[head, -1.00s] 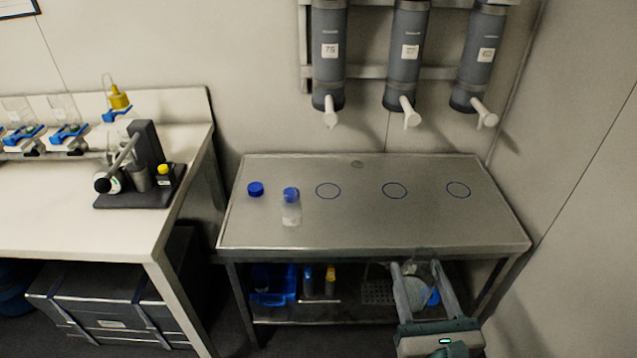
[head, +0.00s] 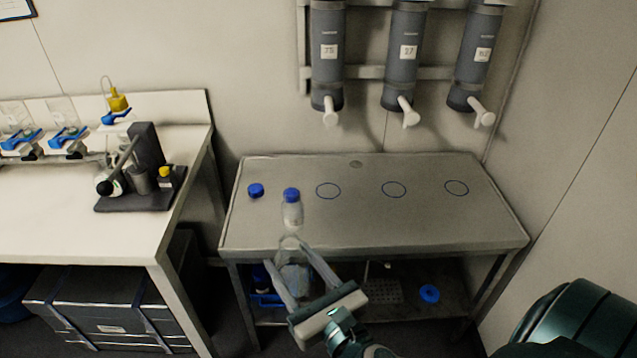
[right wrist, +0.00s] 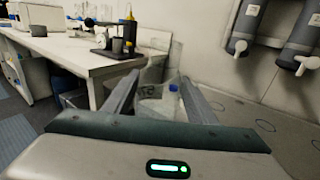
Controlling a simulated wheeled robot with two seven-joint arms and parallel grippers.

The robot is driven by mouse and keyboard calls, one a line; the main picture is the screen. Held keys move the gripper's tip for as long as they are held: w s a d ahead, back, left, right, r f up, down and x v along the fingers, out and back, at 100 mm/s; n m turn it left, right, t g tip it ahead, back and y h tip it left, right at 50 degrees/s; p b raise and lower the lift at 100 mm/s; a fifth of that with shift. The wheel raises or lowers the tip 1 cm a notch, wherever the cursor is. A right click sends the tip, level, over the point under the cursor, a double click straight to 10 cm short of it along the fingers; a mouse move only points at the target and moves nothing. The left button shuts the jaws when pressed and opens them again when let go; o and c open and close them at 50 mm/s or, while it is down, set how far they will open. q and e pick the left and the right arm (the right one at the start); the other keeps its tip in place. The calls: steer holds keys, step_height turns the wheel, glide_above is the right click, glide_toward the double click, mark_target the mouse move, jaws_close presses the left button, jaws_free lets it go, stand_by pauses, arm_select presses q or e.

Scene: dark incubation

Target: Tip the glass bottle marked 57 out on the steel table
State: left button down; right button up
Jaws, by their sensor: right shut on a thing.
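My right gripper (head: 287,254) is shut on a clear glass bottle (head: 292,277). It holds the bottle just in front of the steel table's (head: 420,225) near edge in the head view, roughly upright, with no cap visible. In the right wrist view the bottle (right wrist: 149,92) shows between the fingers; dark marking on it looks like 57 but is hard to read. A second bottle (head: 292,214) with a blue cap stands on the table behind it. A loose blue cap (head: 256,190) lies on the table to its left. My left gripper is not in view.
Several blue circles (head: 394,189) mark the tabletop, which is otherwise clear at right. Grey dispensers (head: 407,55) with white spouts hang above the back. A white bench (head: 60,220) with a dark stand (head: 145,175) is at left. The lower shelf holds a blue ring (head: 429,293).

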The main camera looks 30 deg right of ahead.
steer(key=shift+w+a, duration=0.1)
steer(key=shift+a, duration=0.05)
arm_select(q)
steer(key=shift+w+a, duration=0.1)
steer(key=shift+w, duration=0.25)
arm_select(e)
steer(key=shift+w, duration=0.1)
